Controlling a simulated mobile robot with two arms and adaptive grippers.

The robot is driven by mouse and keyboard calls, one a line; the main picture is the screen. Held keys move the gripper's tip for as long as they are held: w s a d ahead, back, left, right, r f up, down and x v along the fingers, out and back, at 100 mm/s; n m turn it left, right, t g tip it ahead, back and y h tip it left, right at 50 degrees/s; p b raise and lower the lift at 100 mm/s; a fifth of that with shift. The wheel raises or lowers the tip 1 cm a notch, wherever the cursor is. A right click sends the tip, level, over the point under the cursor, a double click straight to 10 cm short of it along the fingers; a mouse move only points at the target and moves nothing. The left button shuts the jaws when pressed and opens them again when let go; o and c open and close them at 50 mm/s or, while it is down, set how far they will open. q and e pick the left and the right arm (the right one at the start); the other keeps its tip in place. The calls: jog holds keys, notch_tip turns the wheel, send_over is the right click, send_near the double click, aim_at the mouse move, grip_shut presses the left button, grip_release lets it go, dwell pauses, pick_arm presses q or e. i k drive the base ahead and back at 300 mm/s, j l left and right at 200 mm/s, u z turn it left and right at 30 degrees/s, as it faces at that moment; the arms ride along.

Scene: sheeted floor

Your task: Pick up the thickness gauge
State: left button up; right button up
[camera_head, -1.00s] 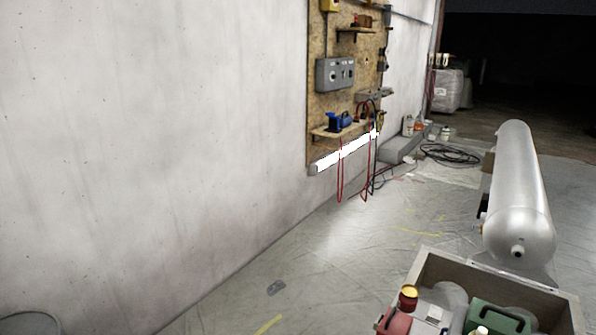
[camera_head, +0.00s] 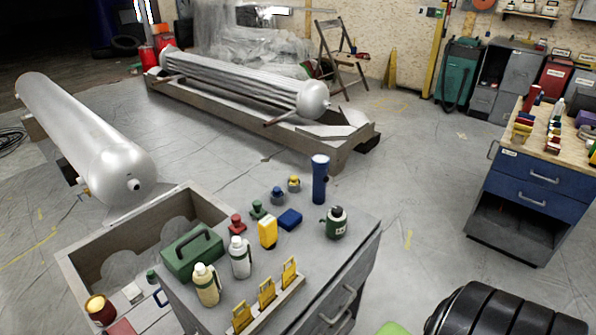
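A small upright yellow device (camera_head: 267,232) stands on the grey cabinet top (camera_head: 335,262) at the lower centre. It may be the thickness gauge, but I cannot tell for sure at this size. A small blue block (camera_head: 290,219) lies right beside it. Neither of my grippers is in view, and nothing is seen holding the device.
Around it stand white bottles (camera_head: 240,257), a green case (camera_head: 192,254), a dark blue cylinder (camera_head: 320,180), a dark green bottle (camera_head: 337,222) and yellow holders (camera_head: 266,293). A blue drawer cabinet (camera_head: 535,187) stands right. Floor between the cabinets is clear.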

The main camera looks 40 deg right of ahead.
aim_at(267, 227)
jog(key=i+j+z, duration=0.15)
jog(key=z, duration=0.25)
jog(key=i+j+z, duration=0.1)
jog(key=j+z, duration=0.2)
jog(key=z, duration=0.15)
jog(key=j+z, duration=0.6)
jog(key=z, duration=0.25)
jog(key=j+z, duration=0.4)
jog(key=i+l, duration=0.05)
